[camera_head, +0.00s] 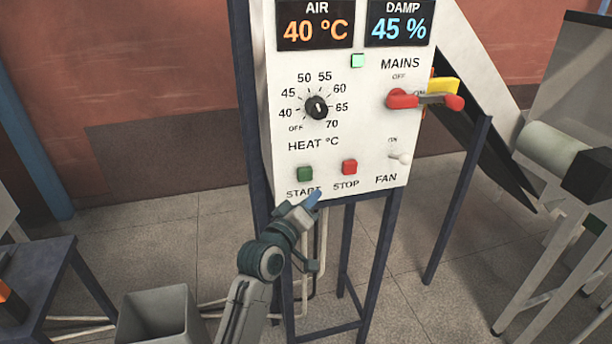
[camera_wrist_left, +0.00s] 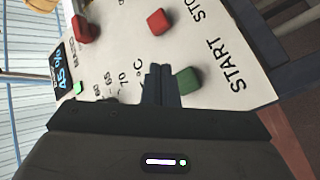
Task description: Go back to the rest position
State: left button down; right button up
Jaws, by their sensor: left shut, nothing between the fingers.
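My left gripper (camera_head: 313,198) is shut and empty, just below the START label at the lower edge of the white control panel (camera_head: 350,130). In the left wrist view its closed fingers (camera_wrist_left: 160,75) show in front of the panel, beside the green START button (camera_wrist_left: 188,80). That button also shows in the head view (camera_head: 305,174), above the fingertips. Whether the fingers touch the panel is unclear. My right gripper is not in view.
The panel has a red STOP button (camera_head: 349,167), a black heat dial (camera_head: 317,107), a white fan switch (camera_head: 400,157) and a protruding red mains handle (camera_head: 403,98). A grey bin (camera_head: 160,315) stands at lower left. A blue-framed table (camera_head: 45,265) is further left.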

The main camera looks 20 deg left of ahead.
pick_arm(q)
jog(key=shift+f, duration=0.1)
dwell(0.5)
notch_tip(320, 180, down, 29)
jog(key=s+a+m+g+y+b, duration=0.1)
jog(key=a+g+y+b, duration=0.1)
jog(key=g, duration=0.3)
jog(key=s+a+f+m+g, duration=0.1)
jog(key=s+f, duration=0.3)
jog(key=f, duration=0.3)
jog(key=s+a+f+g+y+b, duration=0.1)
jog(key=s+f+g, duration=0.15)
jog(key=f, duration=0.55)
jog(key=s+a+f+m+g, duration=0.1)
jog(key=s+f, duration=0.4)
jog(key=f, duration=0.2)
jog(key=s+a+f+m+g+y+b, duration=0.1)
jog(key=s+a+f+m+g, duration=0.15)
jog(key=s+f, duration=1.1)
jog(key=s+a+f+m+g+b, duration=0.1)
jog(key=s+a+f+g, duration=0.2)
jog(key=s+f, duration=1)
jog(key=s+a+f+m+g, duration=0.1)
jog(key=s+g, duration=0.1)
jog(key=s, duration=1.5)
jog(key=shift+a+y+b, duration=0.3)
jog(key=shift+y+b, duration=0.1)
jog(key=shift+b, duration=0.05)
